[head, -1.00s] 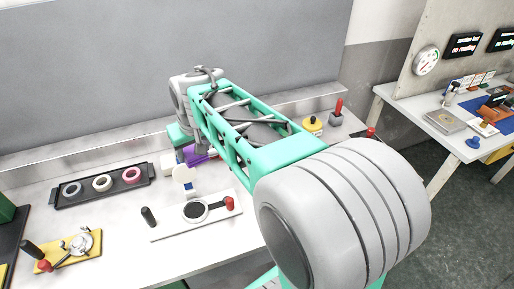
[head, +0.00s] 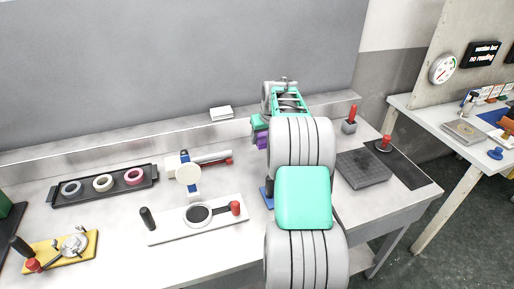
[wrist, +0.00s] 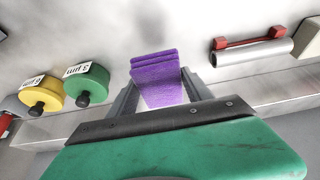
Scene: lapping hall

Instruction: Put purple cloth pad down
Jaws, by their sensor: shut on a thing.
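The purple cloth pad (wrist: 156,82) is between the two grey fingers of my gripper (wrist: 158,92) in the wrist view. The fingers are shut on its sides, and its far end shows a few layered edges. In the head view, a small part of the purple pad (head: 262,141) shows at the left of my arm, below the teal gripper body (head: 258,123). It is over the back part of the white bench (head: 120,215). My arm hides the rest of it, and I cannot tell whether it touches the bench.
In the wrist view, a yellow pot (wrist: 40,90) and a green pot (wrist: 86,82) stand left of the pad; a red-handled tool (wrist: 248,42) and silver cylinder (wrist: 255,58) lie right. In the head view, a dark square plate (head: 362,169) sits right of my arm.

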